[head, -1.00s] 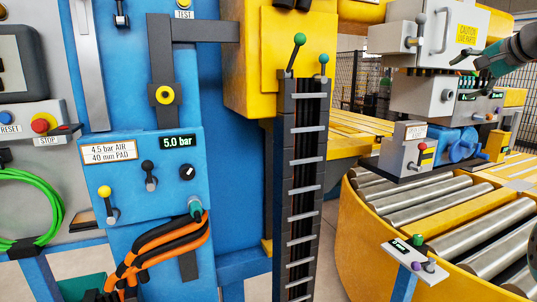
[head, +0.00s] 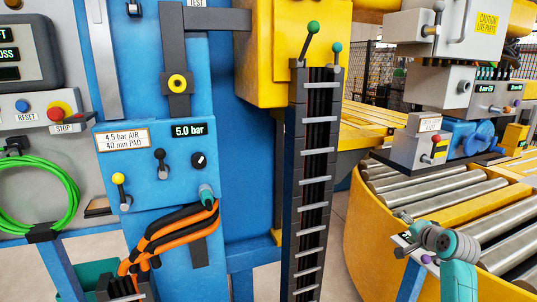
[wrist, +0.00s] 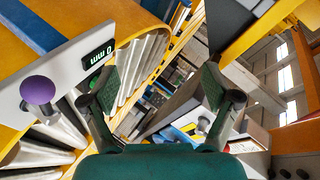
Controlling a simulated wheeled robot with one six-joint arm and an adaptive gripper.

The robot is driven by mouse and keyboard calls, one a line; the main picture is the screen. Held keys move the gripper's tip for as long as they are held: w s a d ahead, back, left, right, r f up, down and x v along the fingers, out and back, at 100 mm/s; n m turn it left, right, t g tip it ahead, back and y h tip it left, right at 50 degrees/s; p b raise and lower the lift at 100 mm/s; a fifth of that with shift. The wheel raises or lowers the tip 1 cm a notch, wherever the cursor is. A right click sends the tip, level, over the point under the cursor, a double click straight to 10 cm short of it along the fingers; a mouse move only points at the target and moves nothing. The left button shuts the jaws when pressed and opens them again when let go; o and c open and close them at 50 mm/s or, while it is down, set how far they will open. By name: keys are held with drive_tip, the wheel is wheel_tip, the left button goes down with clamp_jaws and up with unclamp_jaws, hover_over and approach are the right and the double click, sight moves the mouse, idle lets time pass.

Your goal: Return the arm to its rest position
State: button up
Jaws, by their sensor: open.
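My gripper shows in the wrist view (wrist: 160,88) with its two dark fingers wide apart and nothing between them. In the head view my teal and grey arm is at the lower right, in front of the roller conveyor (head: 436,189). Its grey end overlaps a small post-mounted panel (head: 428,258), which is partly hidden behind it. The same panel, with a "0 mm" display and a purple knob (wrist: 38,90), stands close on the left in the wrist view. I cannot tell whether my gripper touches it.
A dark upright rack with silver rungs (head: 316,145) is in the middle.

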drive_tip(key=s+a+f, duration=0.2)
drive_tip(key=s+f, duration=0.1)
drive_tip(key=f, duration=0.2)
drive_tip(key=s+a+f, duration=0.3)
drive_tip(key=f, duration=0.3)
drive_tip(key=s+a+f+n, duration=0.1)
drive_tip(key=s+a+f, duration=0.35)
drive_tip(key=s, duration=0.35)
drive_tip(key=s+a+f+n+h, duration=0.1)
drive_tip(key=s+a+f+n, duration=0.15)
drive_tip(key=s+f, duration=0.45)
drive_tip(key=s+a+f, duration=0.5)
drive_tip(key=s, duration=0.4)
drive_tip(key=s+a+n, duration=0.2)
drive_tip(key=s+a, duration=0.1)
drive_tip(key=s, duration=0.9)
drive_tip(key=s+a+r+n, duration=0.1)
drive_tip(key=s+r, duration=0.3)
drive_tip(key=s, duration=0.4)
drive_tip(key=s+a+r+n+t, duration=0.1)
drive_tip(key=s+a+r+n, duration=0.1)
drive_tip(key=s+r, duration=0.3)
drive_tip(key=s+a+r+n+y, duration=0.1)
drive_tip(key=s+r, duration=0.4)
drive_tip(key=s, duration=0.7)
drive_tip(key=shift+s+a+n+t, duration=0.35)
drive_tip(key=shift+a+n, duration=0.1)
drive_tip(key=shift+n, duration=0.6)
